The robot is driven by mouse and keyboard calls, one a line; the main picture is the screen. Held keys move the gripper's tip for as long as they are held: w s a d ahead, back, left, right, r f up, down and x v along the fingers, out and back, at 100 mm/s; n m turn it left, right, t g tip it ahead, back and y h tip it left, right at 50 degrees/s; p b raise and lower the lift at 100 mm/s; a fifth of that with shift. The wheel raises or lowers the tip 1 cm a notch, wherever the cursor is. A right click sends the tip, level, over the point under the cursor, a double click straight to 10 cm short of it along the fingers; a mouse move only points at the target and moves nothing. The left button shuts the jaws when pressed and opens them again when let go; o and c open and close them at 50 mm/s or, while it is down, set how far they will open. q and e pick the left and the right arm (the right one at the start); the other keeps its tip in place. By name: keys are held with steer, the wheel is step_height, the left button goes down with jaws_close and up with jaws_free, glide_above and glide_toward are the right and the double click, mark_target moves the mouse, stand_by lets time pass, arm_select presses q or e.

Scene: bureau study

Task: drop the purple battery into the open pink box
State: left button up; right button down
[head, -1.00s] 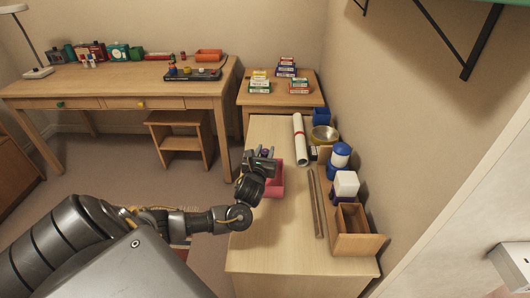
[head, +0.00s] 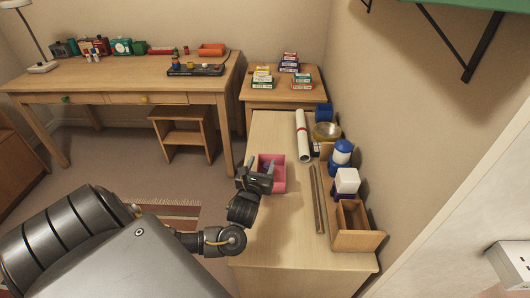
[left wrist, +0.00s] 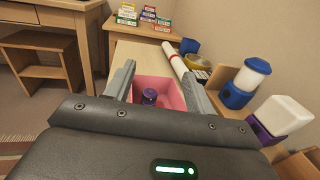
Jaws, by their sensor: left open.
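The open pink box (head: 278,176) stands on the wooden cabinet top, near its left edge. In the left wrist view the pink box (left wrist: 172,92) shows between my fingers, with the purple battery (left wrist: 150,97) inside it. The battery appears upright there, apart from both fingers. My left gripper (head: 263,172) is open and empty, at the left side of the box in the head view; its fingers also show in the left wrist view (left wrist: 155,85). In the head view my gripper hides part of the box. My right gripper is not in view.
A rolled white paper (head: 302,135), a brass bowl (head: 325,131), a blue-and-white jar (head: 341,155), a white-topped container (head: 347,181) and an open wooden box (head: 354,224) line the right side. Thin rods (head: 318,198) lie beside them. The front of the cabinet top is clear.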

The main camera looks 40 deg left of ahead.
arm_select(q)
steer(key=shift+v, duration=1.1)
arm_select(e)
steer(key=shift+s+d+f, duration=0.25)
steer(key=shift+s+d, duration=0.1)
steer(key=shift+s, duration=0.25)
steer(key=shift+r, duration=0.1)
